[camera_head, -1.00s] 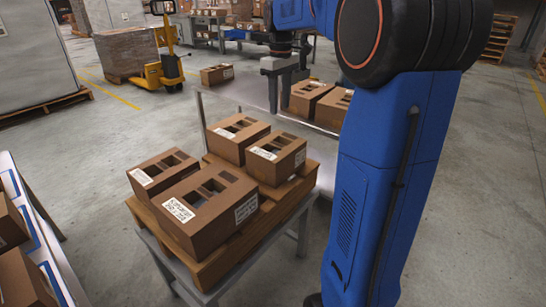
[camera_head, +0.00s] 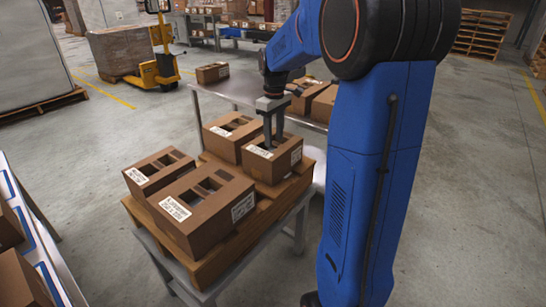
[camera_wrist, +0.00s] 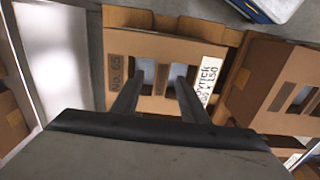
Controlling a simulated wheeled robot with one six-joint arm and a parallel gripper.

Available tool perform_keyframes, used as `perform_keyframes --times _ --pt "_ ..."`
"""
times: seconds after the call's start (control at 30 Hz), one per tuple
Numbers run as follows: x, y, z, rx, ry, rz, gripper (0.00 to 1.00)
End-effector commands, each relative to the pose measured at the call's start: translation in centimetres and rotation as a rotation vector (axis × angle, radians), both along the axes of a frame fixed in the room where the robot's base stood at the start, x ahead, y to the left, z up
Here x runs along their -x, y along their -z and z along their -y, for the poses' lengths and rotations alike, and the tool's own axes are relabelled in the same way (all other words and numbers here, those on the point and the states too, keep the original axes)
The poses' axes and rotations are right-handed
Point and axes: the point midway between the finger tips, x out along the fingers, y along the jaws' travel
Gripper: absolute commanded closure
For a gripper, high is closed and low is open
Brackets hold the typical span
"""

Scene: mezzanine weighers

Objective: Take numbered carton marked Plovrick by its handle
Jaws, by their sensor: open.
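The carton under my gripper (camera_head: 284,166) is a brown box at the back right of the wooden pallet. In the wrist view the same carton (camera_wrist: 200,52) shows "No. 65" on its top and a partly legible white label whose visible letters look like the end of Plovrick. Its top has openings with a cardboard handle strip (camera_wrist: 166,77) between them. My gripper (camera_head: 273,145) is open, pointing down at the carton's top; in the wrist view its fingers (camera_wrist: 157,88) appear on either side of the strip. I cannot tell how deep the tips are.
Other cartons share the pallet (camera_head: 209,275): a large front one (camera_head: 205,225), one at left (camera_head: 150,168) and one behind (camera_head: 222,125). A grey table (camera_head: 235,90) behind holds more cartons. A side table (camera_head: 38,245) is at left.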

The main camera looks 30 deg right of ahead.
Motion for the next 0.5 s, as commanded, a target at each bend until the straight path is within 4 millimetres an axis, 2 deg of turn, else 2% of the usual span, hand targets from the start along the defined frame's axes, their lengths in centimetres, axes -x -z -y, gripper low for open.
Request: perform_keyframes --times 0.1,0.23,0.5 --pt "-0.2 1.8 -0.3 -0.001 -0.001 -0.003 0.59" --pt "-0.3 3.2 -0.3 0.000 0.000 -0.002 0.59" --pt "-0.2 3.8 -0.3 -0.001 0.000 -0.001 0.59"
